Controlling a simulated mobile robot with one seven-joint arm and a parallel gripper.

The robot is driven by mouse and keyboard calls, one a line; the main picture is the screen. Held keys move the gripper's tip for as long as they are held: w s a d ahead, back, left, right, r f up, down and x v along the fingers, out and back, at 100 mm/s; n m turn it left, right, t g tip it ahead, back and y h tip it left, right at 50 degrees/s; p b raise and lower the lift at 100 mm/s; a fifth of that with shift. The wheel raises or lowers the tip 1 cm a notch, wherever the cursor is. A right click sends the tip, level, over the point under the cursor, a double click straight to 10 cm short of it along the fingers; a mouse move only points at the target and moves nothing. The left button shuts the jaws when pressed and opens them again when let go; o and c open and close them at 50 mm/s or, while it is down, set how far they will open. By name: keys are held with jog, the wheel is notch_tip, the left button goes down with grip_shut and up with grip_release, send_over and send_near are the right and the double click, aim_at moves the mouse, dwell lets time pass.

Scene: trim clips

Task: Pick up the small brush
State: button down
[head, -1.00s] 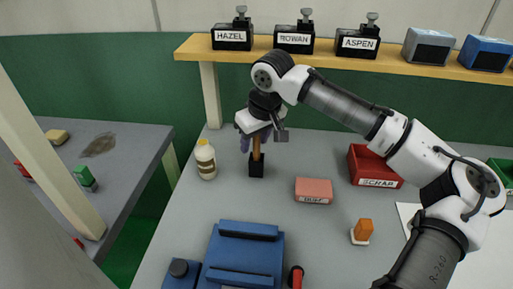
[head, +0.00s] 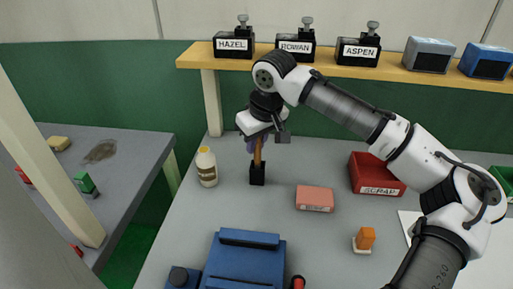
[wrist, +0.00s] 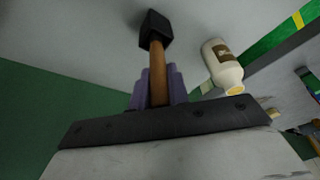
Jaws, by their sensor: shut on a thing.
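The small brush (head: 257,174) has a brown wooden handle and a black block-shaped head, and is upright with the head down. My gripper (head: 256,143) is above it, pointing down, with its purple fingers shut on the upper handle. In the wrist view the handle (wrist: 159,75) runs between the purple fingers (wrist: 159,88) to the black head. The handle's top end is hidden by my gripper. I cannot tell whether the head touches the grey bench.
A white bottle (head: 207,168) with a yellow cap stands close left of the brush. A pink block (head: 314,198), a red SCRAP bin (head: 377,174) and an orange item (head: 364,239) are to the right. A blue case (head: 245,255) is in front. A shelf (head: 330,65) runs behind.

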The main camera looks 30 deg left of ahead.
notch_tip(320, 180, up, 18)
jog(key=b, duration=0.1)
jog(key=shift+r, duration=0.25)
jog(key=shift+a, duration=0.15)
dwell(0.6)
